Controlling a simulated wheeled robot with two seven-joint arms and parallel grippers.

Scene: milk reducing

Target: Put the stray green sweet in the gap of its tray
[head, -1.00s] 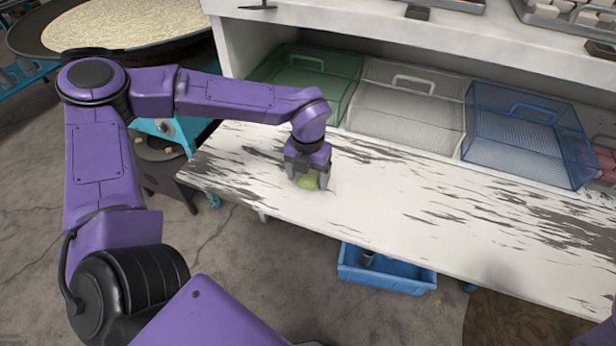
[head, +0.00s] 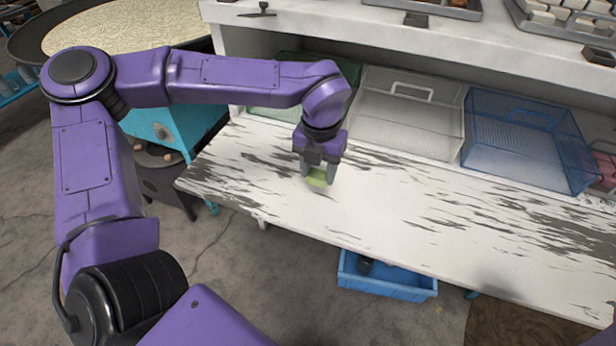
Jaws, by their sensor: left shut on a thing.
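The green sweet (head: 318,178) is pale green and sits between the fingertips of my left gripper (head: 319,174). The gripper is shut on it and points down over the left part of the white, worn bench. I cannot tell for certain how far the sweet is above the bench top. Trays with light and brown pieces stand on the upper shelf, one at the top right (head: 520,22) and one at the top middle, both cut off by the picture edge. No gap for a green sweet can be made out. My right gripper is not in view.
Green (head: 285,72), clear (head: 405,112) and blue (head: 520,140) see-through bins stand at the back under the upper shelf (head: 340,35). A blue crate (head: 388,285) is on the floor below the bench. The middle of the bench top (head: 400,210) is clear.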

